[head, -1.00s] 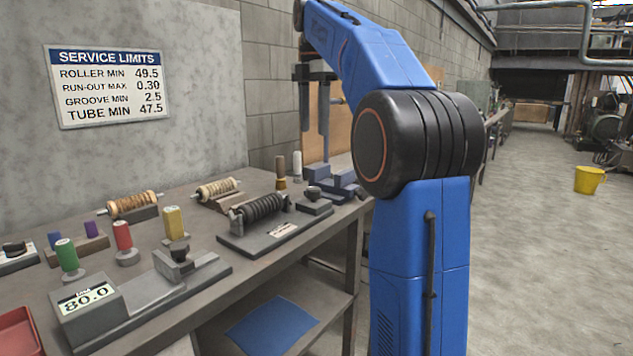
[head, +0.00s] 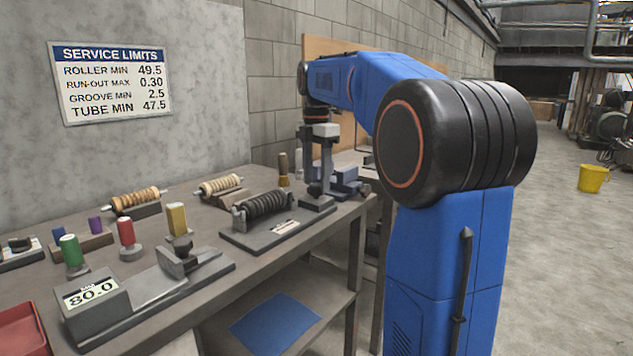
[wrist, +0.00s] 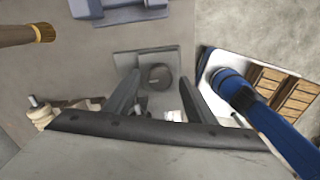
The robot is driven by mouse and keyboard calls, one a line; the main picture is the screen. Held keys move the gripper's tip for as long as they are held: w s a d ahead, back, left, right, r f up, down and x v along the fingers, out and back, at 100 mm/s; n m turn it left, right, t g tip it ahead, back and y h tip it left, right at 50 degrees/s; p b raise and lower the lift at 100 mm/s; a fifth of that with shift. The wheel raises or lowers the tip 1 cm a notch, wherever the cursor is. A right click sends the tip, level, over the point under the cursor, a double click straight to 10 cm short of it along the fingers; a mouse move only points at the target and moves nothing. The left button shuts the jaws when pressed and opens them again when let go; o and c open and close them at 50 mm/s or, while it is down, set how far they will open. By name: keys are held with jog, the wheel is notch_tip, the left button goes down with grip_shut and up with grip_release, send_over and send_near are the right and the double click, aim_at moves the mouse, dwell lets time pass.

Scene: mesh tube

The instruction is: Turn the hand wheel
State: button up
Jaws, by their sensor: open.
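A small dark round piece (wrist: 157,76), which looks like the hand wheel, stands on a grey plate (wrist: 130,62) in the wrist view. The plate also shows at the bench's right end in the head view (head: 318,205). My gripper (head: 318,188) points down over this plate. Its fingers are open, and in the wrist view the fingertips (wrist: 160,80) lie either side of the round piece. I cannot tell whether they touch it. In the head view the fingers hide most of the round piece.
A blue-grey vice-like block (head: 345,180) stands just behind the plate. A black grooved roller (head: 263,204) on its stand is close on the left. A brown-handled tool (head: 284,168) stands upright behind. A gauge (head: 92,300) and coloured cylinders are farther left.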

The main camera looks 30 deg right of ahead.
jog(key=shift+f, duration=0.65)
jog(key=c, duration=1)
jog(key=shift+c, duration=0.2)
jog(key=shift+m, duration=0.4)
